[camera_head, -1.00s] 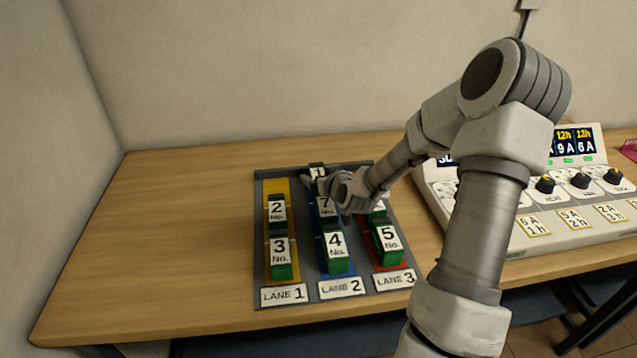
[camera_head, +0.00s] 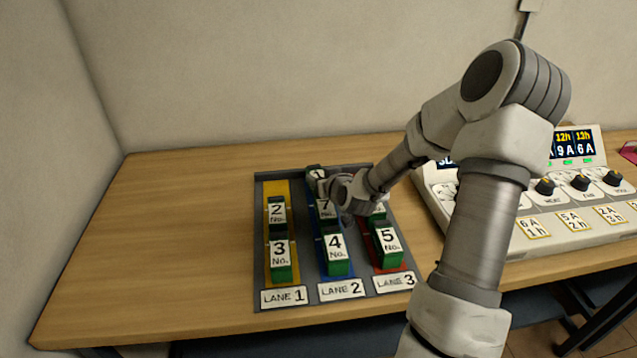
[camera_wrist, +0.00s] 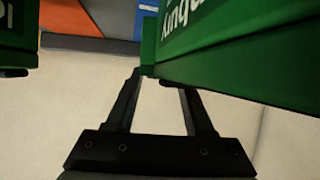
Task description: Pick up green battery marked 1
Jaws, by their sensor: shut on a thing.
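The green battery marked 1 (camera_head: 318,175) is at the far end of the middle lane, with its label partly covered by my gripper. My gripper (camera_head: 332,185) is shut on it, reaching in from the right; the fingertips are hard to make out in the head view. In the wrist view, my gripper's dark fingers (camera_wrist: 158,80) meet a large green battery body with white lettering (camera_wrist: 235,50). The number on it does not show there.
The battery marked 7 (camera_head: 325,207) stands just in front, with battery 4 (camera_head: 337,256) nearer. Batteries 2 (camera_head: 277,212) and 3 (camera_head: 281,262) stand in lane 1, battery 5 (camera_head: 389,248) in lane 3. A control panel (camera_head: 530,236) stands right. The table's left side is clear.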

